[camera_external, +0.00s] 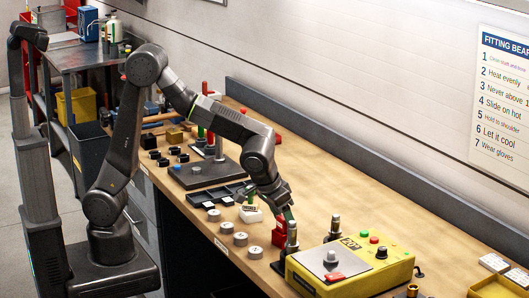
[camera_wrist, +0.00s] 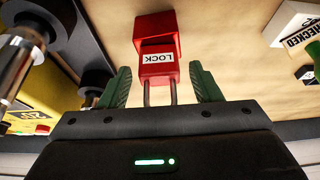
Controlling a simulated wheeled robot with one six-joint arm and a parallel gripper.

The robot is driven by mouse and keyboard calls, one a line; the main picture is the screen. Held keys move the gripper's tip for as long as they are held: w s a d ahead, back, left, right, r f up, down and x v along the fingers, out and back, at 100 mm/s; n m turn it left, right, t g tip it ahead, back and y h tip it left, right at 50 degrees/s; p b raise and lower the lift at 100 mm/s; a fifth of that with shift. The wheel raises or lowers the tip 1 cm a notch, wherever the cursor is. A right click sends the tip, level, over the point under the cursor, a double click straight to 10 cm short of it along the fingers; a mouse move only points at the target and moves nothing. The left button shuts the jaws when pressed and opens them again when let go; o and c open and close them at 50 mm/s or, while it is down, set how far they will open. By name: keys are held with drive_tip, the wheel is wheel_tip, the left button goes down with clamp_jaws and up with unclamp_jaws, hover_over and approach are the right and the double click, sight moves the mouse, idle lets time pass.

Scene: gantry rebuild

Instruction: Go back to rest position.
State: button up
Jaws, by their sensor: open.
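My gripper (camera_external: 286,210) is low over the front part of the workbench (camera_external: 340,200), with the arm bent down to it. In the wrist view its two green fingers (camera_wrist: 160,88) are spread apart. A red padlock (camera_wrist: 157,45) with a white LOCK label is just ahead of them, its metal shackle reaching back between the fingers. Neither finger visibly touches it. The red padlock also shows in the external view (camera_external: 279,232), beside a dark and silver post. I cannot tell whether it rests on the bench or hangs on something.
A yellow control box (camera_external: 350,265) with knobs stands close to the right of my gripper. A white block (camera_external: 250,214) with a green handle stands to its left. Several round metal discs (camera_external: 240,239) line the front edge. A black tray (camera_external: 215,196) lies behind them. Bare wood lies toward the wall.

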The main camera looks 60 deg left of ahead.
drive_tip(key=v, duration=1.1)
drive_tip(key=x, duration=1.2)
drive_tip(key=shift+s, duration=0.1)
wheel_tip(320, 180, up, 11)
drive_tip(key=shift+f, duration=0.25)
drive_tip(key=w+d+f+p, duration=0.2)
drive_tip(key=w+f+p, duration=0.3)
drive_tip(key=w, duration=0.6)
drive_tip(key=shift+m, duration=0.3)
drive_tip(key=f, duration=0.2)
drive_tip(key=f+p, duration=0.1)
drive_tip(key=f, duration=0.4)
drive_tip(key=shift+w+p, duration=0.35)
drive_tip(key=shift+w, duration=0.05)
